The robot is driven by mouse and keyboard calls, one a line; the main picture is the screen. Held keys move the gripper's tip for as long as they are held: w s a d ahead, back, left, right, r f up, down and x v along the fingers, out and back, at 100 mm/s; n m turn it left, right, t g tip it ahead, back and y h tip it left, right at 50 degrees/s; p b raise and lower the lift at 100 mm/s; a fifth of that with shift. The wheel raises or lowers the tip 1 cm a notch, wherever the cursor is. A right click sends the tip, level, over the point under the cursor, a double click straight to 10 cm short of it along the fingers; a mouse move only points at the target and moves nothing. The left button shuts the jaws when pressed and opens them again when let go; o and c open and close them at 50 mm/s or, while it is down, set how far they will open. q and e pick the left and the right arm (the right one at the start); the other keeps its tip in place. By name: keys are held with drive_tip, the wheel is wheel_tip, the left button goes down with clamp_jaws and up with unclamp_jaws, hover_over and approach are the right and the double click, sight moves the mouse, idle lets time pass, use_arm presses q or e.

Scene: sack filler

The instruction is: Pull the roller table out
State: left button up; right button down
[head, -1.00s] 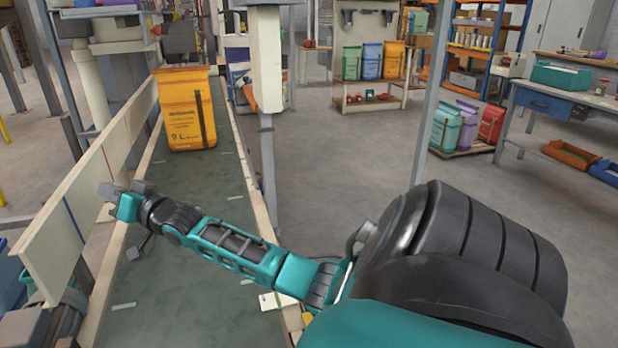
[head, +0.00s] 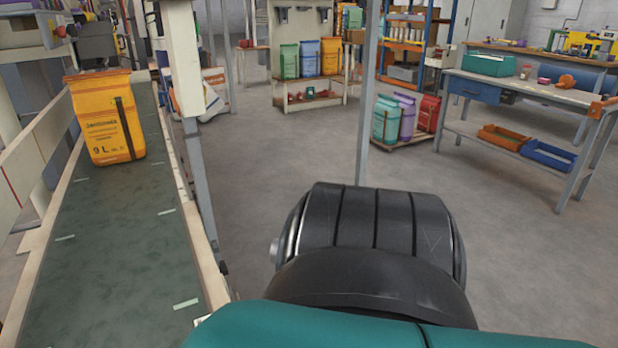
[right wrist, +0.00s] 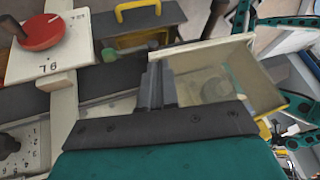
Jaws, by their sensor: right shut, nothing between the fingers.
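I cannot pick out the roller table for certain in either view. A long dark green belt (head: 110,245) with pale side rails runs along the left of the head view. An upright orange sack (head: 107,120) marked 9 L stands on it. My right gripper (right wrist: 157,78) shows in the right wrist view, its dark fingers closed together with nothing between them. Beside the fingers, to the right, is a cream open-topped box or tray (right wrist: 255,80); I cannot tell whether they touch it. My left gripper is in neither view.
The right wrist view shows a red knob (right wrist: 40,32) on a white plate and a yellow handle (right wrist: 138,8). A grey post (head: 367,110) stands ahead.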

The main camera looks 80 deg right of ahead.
use_arm(q)
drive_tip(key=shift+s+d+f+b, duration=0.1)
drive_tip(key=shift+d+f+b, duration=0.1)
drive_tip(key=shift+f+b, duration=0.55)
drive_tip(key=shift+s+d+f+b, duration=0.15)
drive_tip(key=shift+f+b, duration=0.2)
drive_tip(key=shift+b, duration=0.7)
use_arm(e)
drive_tip(key=s+a+f+g, duration=0.1)
drive_tip(key=s+a+f, duration=0.2)
drive_tip(key=a+f, duration=0.2)
drive_tip(key=s+a+f+m, duration=0.1)
drive_tip(key=s+a+f, duration=0.2)
drive_tip(key=a+f, duration=0.3)
drive_tip(key=shift+s+a+f+g+y, duration=0.2)
drive_tip(key=shift+f+g+y, duration=0.1)
drive_tip(key=shift+f+g, duration=0.1)
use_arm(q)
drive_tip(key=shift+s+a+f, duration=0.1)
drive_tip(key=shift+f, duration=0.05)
